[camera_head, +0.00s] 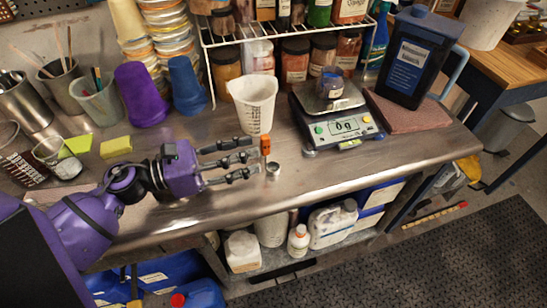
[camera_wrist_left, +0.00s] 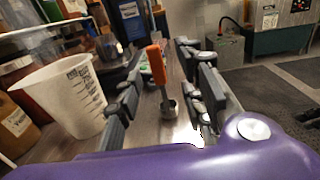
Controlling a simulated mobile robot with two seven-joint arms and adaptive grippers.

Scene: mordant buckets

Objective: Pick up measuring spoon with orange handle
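The measuring spoon with the orange handle (camera_head: 265,146) stands on the steel bench, handle pointing up and its small metal bowl at the bottom. My left gripper (camera_head: 254,160) reaches in from the left, low over the bench, fingers pointing right at the spoon. In the left wrist view the spoon (camera_wrist_left: 157,65) shows upright in the gap between the spread fingers of the left gripper (camera_wrist_left: 162,88), with space on both sides. The gripper is open and holds nothing. Whether a fingertip touches the spoon is not clear. My right gripper is not in view.
A white measuring beaker (camera_head: 253,104) stands just behind the fingers; it is large at left in the wrist view (camera_wrist_left: 65,95). A scale (camera_head: 335,125) with a small jar (camera_head: 331,83) stands right of the spoon. The bench front is clear. A yellow sponge (camera_head: 116,147) lies behind my arm.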

